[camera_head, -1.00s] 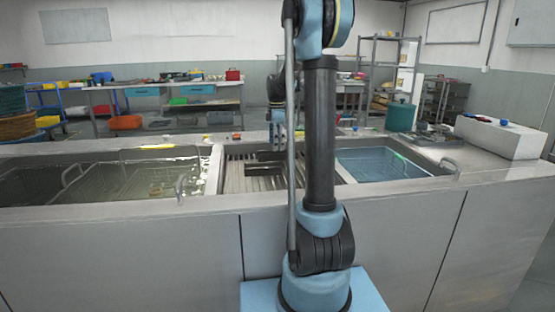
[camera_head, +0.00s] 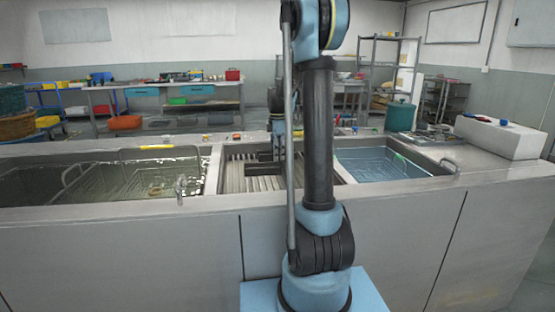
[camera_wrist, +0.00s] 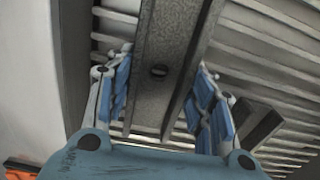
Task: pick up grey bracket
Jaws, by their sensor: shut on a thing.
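The grey bracket (camera_wrist: 165,50) is a long, speckled metal channel with a dark round hole in its web. It runs from the top of the wrist view down between the blue finger pads. My gripper (camera_wrist: 164,80) is shut on it, with one pad on each side. Its lower end is near the pale blue gripper body. A slatted rack (camera_wrist: 265,45) lies behind it, and I cannot tell how far apart they are. In the head view my arm hides much of the gripper, and the bracket is not clearly told apart in the dark shapes over the slatted middle bay (camera_head: 240,182).
A liquid-filled tank (camera_head: 110,180) with wire baskets lies left of the middle bay. A blue-water tank (camera_head: 375,165) lies right. A white block (camera_head: 500,136) stands on the right counter. A dark block (camera_wrist: 258,125) shows beside the right finger. A pale wall (camera_wrist: 30,70) is close at left.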

